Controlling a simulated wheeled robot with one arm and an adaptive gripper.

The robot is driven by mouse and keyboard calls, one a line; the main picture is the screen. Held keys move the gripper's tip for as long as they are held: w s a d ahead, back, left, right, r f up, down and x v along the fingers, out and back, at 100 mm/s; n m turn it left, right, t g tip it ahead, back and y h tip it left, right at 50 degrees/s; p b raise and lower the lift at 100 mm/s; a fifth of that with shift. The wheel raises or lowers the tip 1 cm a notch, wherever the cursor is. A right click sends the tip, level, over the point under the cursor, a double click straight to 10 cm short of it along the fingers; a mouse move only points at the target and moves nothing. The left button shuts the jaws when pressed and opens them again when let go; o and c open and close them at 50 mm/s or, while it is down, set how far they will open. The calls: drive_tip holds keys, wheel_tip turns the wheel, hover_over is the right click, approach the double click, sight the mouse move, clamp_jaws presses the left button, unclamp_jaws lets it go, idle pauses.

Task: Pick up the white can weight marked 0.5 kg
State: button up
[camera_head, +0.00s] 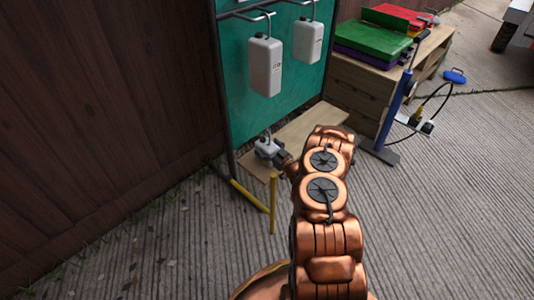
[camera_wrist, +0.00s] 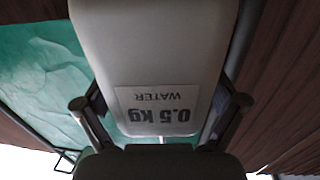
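The white can weight (camera_head: 267,148) is the small one on the low wooden bench (camera_head: 310,127), in front of the green board. My gripper (camera_head: 281,158) is at its right side; my arm partly hides the fingers in the head view. In the wrist view the can (camera_wrist: 150,45) fills the upper middle, its label reading "0.5 kg WATER" upside down. The fingers of my gripper (camera_wrist: 160,103) are spread wide, one on each side of the can. They look open; I cannot tell if either touches it.
Two larger white weights, a left one (camera_head: 265,67) and a right one (camera_head: 308,41), hang from hooks on the green board (camera_head: 246,115) above. A yellow bench leg (camera_head: 272,205) stands in front. A wooden cabinet (camera_head: 358,88) and a blue post (camera_head: 394,110) stand to the right.

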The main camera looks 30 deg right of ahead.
drive_tip(key=c, duration=1.5)
drive_tip(key=shift+r, duration=0.1)
